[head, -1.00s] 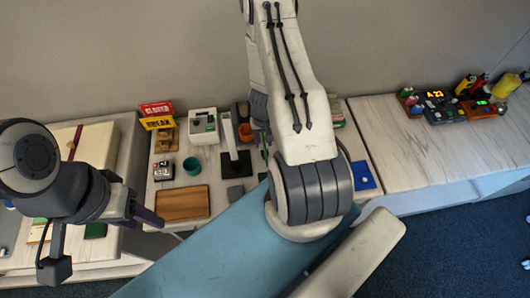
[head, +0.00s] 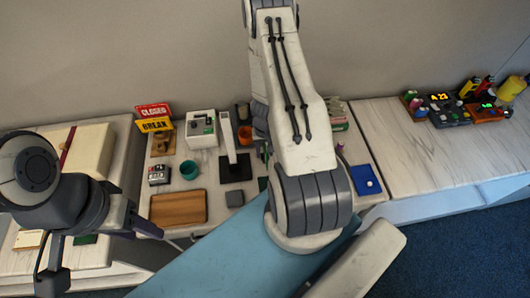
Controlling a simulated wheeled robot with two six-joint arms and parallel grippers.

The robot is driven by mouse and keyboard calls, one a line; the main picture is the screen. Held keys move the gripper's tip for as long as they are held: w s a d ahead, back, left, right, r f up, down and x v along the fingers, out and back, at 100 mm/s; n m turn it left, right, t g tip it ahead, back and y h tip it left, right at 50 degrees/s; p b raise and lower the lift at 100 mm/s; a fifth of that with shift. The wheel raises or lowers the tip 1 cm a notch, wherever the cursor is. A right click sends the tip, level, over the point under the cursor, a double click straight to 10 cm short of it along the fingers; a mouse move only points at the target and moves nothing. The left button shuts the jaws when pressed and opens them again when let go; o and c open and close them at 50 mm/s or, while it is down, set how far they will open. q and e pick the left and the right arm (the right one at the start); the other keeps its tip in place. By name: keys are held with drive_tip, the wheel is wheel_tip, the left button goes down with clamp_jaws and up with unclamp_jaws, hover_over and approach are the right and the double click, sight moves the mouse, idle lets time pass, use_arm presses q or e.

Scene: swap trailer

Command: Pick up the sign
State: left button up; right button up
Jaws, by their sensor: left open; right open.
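The sign is a small two-part stand with a red "CLOSED" panel (head: 153,111) above a yellow "BREAK" panel (head: 156,125). My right arm crosses the middle of the view and hides part of the counter. Its gripper cannot be seen.
The right counter (head: 410,150) is mostly bare.

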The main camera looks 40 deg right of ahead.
drive_tip(key=shift+f, duration=0.25)
clamp_jaws()
idle(0.3)
drive_tip(key=shift+r, duration=0.15)
wheel_tip(320, 180, up, 4)
drive_tip(key=p, duration=0.3)
drive_tip(key=shift+p, duration=0.3)
drive_tip(key=shift+r+p, duration=0.25)
drive_tip(key=shift+p, duration=0.15)
drive_tip(key=s+d+r+b, duration=0.3)
drive_tip(key=s+r, duration=0.3)
drive_tip(key=s, duration=0.5)
drive_tip(key=shift+d+r+b, duration=0.3)
drive_tip(key=shift+r+b, duration=0.1)
drive_tip(key=shift+b, duration=0.05)
